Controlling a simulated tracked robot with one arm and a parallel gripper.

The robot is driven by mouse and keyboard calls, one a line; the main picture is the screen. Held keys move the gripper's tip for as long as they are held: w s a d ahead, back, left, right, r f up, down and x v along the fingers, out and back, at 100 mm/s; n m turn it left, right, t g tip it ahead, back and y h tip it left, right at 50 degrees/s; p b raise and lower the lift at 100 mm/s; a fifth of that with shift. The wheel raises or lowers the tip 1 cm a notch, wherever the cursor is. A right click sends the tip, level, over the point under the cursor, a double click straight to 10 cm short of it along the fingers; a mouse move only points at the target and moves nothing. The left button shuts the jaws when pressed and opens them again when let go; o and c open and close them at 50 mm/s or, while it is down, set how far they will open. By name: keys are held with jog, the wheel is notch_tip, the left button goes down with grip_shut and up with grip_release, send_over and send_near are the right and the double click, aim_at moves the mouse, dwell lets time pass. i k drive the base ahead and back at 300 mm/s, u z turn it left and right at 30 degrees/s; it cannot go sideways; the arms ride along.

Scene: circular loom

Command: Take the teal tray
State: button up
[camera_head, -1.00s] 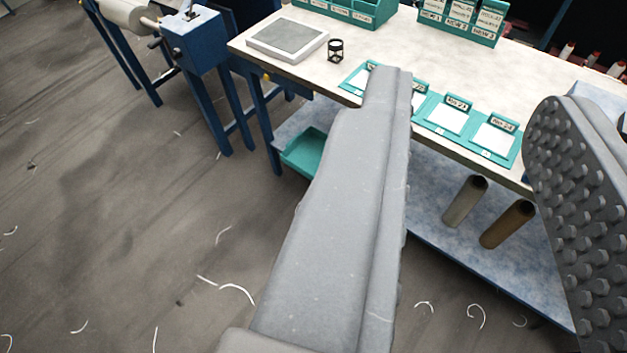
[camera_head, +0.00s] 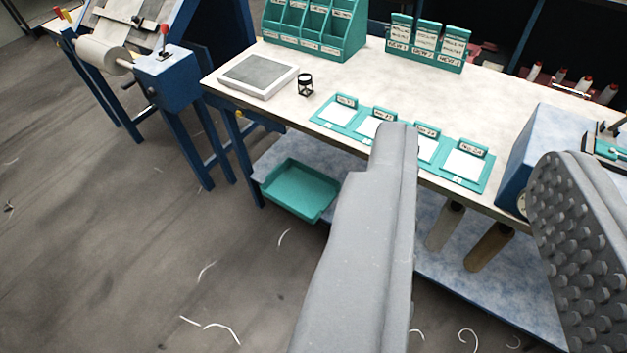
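The teal tray (camera_head: 299,188) is a shallow, open box that looks empty. It lies at the left end of the pale blue lower shelf under the workbench, and its front edge overhangs the shelf. My gripper (camera_head: 480,147) shows as two large grey fingers, a smooth one in the middle and a studded one at the right. The fingers are wide apart with nothing held between them. The smooth finger comes near the right end of the tray in the picture and hides part of the shelf beside it. The gripper appears well short of the bench.
On the bench top (camera_head: 350,75) are a teal card holder (camera_head: 345,116), a black loupe (camera_head: 305,85), a grey pad (camera_head: 259,76) and teal racks (camera_head: 315,30). A blue machine (camera_head: 165,75) stands left. Open floor (camera_head: 110,250) has scattered threads.

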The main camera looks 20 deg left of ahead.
aim_at(304, 191)
jog(key=u, duration=0.1)
jog(key=i, duration=1.25)
jog(key=u, duration=0.7)
jog(key=i, duration=0.35)
jog(key=u, duration=0.3)
